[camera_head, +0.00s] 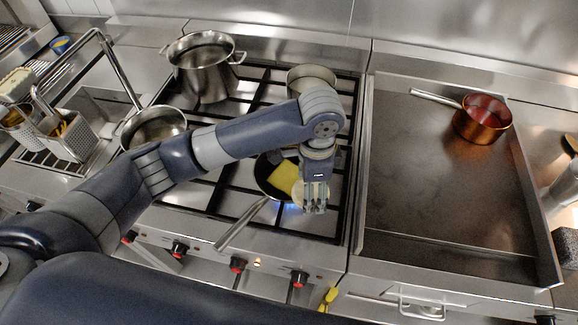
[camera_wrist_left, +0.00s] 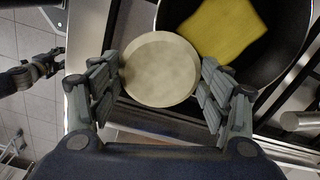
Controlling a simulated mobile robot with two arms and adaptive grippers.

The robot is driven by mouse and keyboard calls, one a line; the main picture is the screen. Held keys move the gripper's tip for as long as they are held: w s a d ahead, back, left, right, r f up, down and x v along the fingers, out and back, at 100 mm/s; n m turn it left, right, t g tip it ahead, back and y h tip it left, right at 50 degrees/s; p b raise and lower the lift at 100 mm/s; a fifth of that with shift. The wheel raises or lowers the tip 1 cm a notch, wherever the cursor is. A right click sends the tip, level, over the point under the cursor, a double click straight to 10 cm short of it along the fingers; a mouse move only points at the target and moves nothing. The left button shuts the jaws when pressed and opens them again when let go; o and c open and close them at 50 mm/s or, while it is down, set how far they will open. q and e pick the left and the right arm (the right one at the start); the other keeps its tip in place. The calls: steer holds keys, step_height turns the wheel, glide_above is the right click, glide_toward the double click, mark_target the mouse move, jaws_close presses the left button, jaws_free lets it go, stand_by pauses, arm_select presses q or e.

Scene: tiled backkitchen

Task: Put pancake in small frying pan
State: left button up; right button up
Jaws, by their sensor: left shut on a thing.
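The pancake (camera_wrist_left: 160,68) is a pale round disc. My left gripper (camera_wrist_left: 160,85) is shut on it, with a finger at each side of its edge. In the head view my left gripper (camera_head: 315,208) points down at the right side of the small frying pan (camera_head: 264,172), and the pancake's pale edge (camera_head: 298,194) shows beside the fingers. The pan is black inside and also shows in the wrist view (camera_wrist_left: 285,52). In the wrist view the pancake overlaps the pan's near rim; its height above the pan is unclear. My right gripper (camera_wrist_left: 55,62) shows small at the left edge.
A yellow square piece (camera_head: 284,177) lies in the pan over a blue flame. A steel pot (camera_head: 203,75), a saucepan (camera_head: 153,128) and another pot (camera_head: 311,76) stand around the burners. A copper saucepan (camera_head: 480,122) stands on the otherwise clear griddle (camera_head: 440,175).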

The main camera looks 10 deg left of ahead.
arm_select(q)
steer(key=p, duration=0.2)
glide_above(289, 177)
steer(key=shift+s+d+f, duration=0.2)
steer(key=shift+f, duration=0.1)
steer(key=shift+w+a+f+p, duration=0.15)
steer(key=shift+a+f+p, duration=0.1)
steer(key=shift+p, duration=0.1)
step_height(289, 177, down, 3)
steer(key=shift+r+p, duration=0.2)
steer(key=shift+p, duration=0.3)
steer(key=shift+f, duration=0.25)
arm_select(e)
steer(key=r, duration=0.4)
steer(key=shift+w+a+r, duration=0.1)
steer(key=shift+w+a, duration=0.1)
steer(key=shift+a, duration=0.15)
arm_select(q)
steer(key=shift+d+f, duration=0.1)
steer(key=shift+f, duration=0.1)
arm_select(e)
steer(key=shift+d, duration=0.15)
arm_select(q)
steer(key=o, duration=1.1)
steer(key=shift+c, duration=0.2)
